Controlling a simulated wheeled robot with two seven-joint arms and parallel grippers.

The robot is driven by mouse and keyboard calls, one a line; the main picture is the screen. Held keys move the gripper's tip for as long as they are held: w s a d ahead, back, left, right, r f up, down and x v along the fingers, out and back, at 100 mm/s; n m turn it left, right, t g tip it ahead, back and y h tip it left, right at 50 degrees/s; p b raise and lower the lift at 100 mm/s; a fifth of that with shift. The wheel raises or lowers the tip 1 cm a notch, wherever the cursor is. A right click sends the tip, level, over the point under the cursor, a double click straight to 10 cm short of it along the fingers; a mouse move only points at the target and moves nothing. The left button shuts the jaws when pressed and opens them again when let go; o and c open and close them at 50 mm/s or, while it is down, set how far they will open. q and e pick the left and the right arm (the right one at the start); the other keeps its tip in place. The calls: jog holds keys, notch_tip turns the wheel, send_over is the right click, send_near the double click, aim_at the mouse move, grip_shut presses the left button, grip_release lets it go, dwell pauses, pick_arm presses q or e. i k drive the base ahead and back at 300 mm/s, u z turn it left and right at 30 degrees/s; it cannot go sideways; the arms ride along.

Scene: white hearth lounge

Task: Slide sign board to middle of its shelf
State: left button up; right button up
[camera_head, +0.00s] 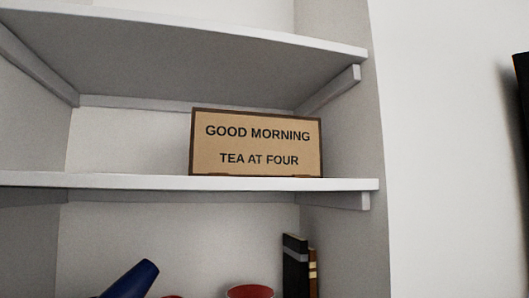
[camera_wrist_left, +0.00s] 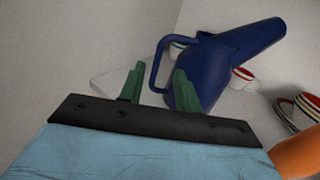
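The sign board (camera_head: 256,143) is tan with a dark brown frame and reads "GOOD MORNING / TEA AT FOUR". It stands upright on the white shelf (camera_head: 120,181), right of the shelf's middle, in the head view. Neither gripper shows in the head view. In the left wrist view my left gripper (camera_wrist_left: 160,88) has its two green fingers spread apart, with nothing held between them. A blue pitcher or can (camera_wrist_left: 210,62) is just beyond the fingers. The sign board is not in the wrist view. My right gripper is not in view.
Another white shelf (camera_head: 200,25) is above the sign. Below are a blue object (camera_head: 132,279), a red-rimmed bowl (camera_head: 249,291) and dark books (camera_head: 295,265). The wrist view shows red-and-white cups (camera_wrist_left: 243,78), stacked dishes (camera_wrist_left: 300,112) and an orange object (camera_wrist_left: 298,155). The sign's shelf is bare at left.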

aim_at(224, 143)
jog(key=k, duration=1)
